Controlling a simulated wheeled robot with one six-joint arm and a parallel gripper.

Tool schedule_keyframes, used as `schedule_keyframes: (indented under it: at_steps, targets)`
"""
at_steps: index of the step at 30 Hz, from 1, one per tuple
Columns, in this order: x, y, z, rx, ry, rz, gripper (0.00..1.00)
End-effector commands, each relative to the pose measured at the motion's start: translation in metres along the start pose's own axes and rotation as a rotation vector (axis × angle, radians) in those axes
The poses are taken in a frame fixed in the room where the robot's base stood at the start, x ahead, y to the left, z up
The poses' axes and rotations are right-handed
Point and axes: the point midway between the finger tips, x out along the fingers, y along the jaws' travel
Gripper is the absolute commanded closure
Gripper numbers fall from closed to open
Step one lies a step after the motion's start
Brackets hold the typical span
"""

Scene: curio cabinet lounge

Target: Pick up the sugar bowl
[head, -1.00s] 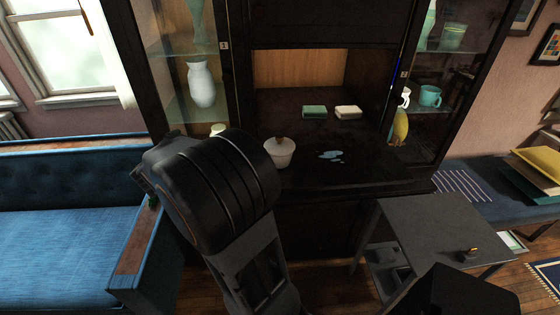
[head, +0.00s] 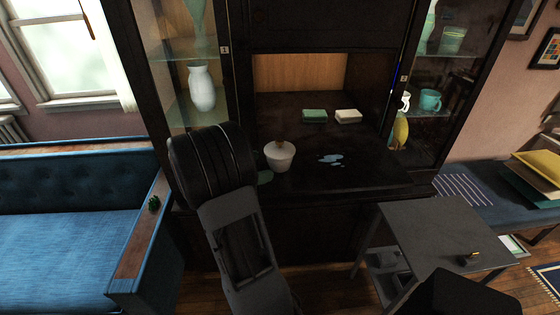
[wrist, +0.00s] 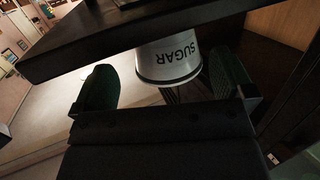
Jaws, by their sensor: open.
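The sugar bowl (head: 279,155) is a white, tapered bowl with a brownish knob on its lid. It stands upright on the dark cabinet counter (head: 300,182). In the wrist view the bowl (wrist: 168,62) appears upside down, with SUGAR lettered on its side. My gripper (wrist: 163,62) is open, with a green-padded finger on either side of the bowl in that picture. I cannot tell whether the bowl is between the fingers or beyond them, and I see no clear contact. In the head view my arm hides most of the gripper, just left of the bowl.
A green sponge (head: 314,115) and a white and yellow block (head: 348,116) lie behind the bowl. A pale blue spill (head: 331,159) is to its right. Glass-fronted shelves flank the counter. A blue sofa (head: 70,240) is at left, a grey side table (head: 440,235) at right.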

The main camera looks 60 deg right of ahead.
Motion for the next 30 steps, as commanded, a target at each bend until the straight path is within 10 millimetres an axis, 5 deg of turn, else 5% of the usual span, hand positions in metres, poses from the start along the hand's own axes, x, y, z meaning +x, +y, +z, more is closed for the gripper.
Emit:
schedule_keyframes:
  at_steps: [17, 26, 30]
  targets:
    - [0.055, -0.004, -0.001, -0.001, 0.0, 0.001, 0.0]
    - [0.059, -0.004, 0.0, 0.0, 0.0, -0.002, 0.0]
    - [0.058, -0.004, 0.0, 0.0, 0.0, -0.002, 0.11]
